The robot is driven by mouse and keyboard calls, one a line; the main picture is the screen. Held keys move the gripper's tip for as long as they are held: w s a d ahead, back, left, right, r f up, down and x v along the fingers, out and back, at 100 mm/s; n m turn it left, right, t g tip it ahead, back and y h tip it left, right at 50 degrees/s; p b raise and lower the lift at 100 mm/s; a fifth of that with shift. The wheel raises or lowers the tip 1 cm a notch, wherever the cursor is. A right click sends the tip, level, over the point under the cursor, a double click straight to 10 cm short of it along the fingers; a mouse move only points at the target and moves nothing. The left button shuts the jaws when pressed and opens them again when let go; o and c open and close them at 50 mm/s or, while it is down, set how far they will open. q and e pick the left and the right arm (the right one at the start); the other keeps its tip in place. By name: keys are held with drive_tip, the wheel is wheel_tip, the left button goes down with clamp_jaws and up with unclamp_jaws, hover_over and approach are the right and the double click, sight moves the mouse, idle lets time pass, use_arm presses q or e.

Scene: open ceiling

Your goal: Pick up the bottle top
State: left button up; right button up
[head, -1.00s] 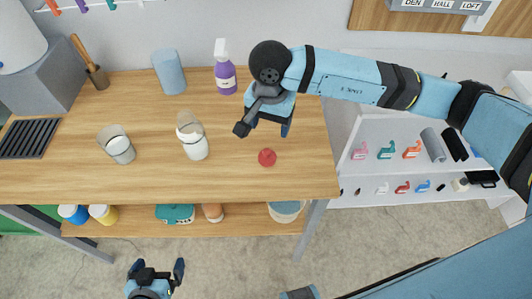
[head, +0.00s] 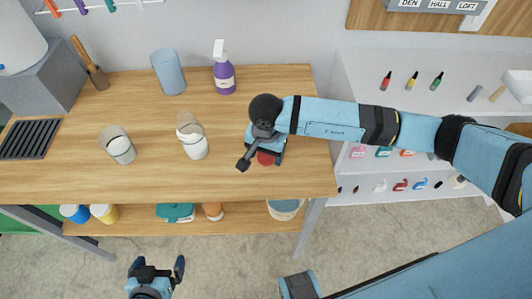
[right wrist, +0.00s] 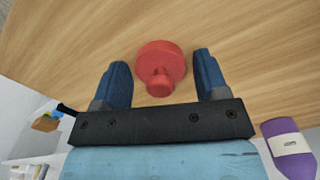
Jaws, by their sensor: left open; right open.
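The bottle top is a small red round piece with a knob. It lies on the wooden table near its front right. In the head view the bottle top (head: 265,159) is partly hidden under my right gripper (head: 264,154). In the right wrist view the bottle top (right wrist: 160,66) sits between the two blue fingers of my right gripper (right wrist: 160,78), with gaps on both sides. That gripper is open and points down at it. My left gripper (head: 155,271) is open and empty, low in front of the table, away from the bottle top.
On the table (head: 90,180) stand a clear glass (head: 121,150), a white-filled glass (head: 194,145), a blue cup (head: 169,72) and a purple spray bottle (head: 224,72). The table's front middle is clear.

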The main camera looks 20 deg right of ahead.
drive_tip(key=c, duration=0.7)
drive_tip(key=shift+r, duration=0.1)
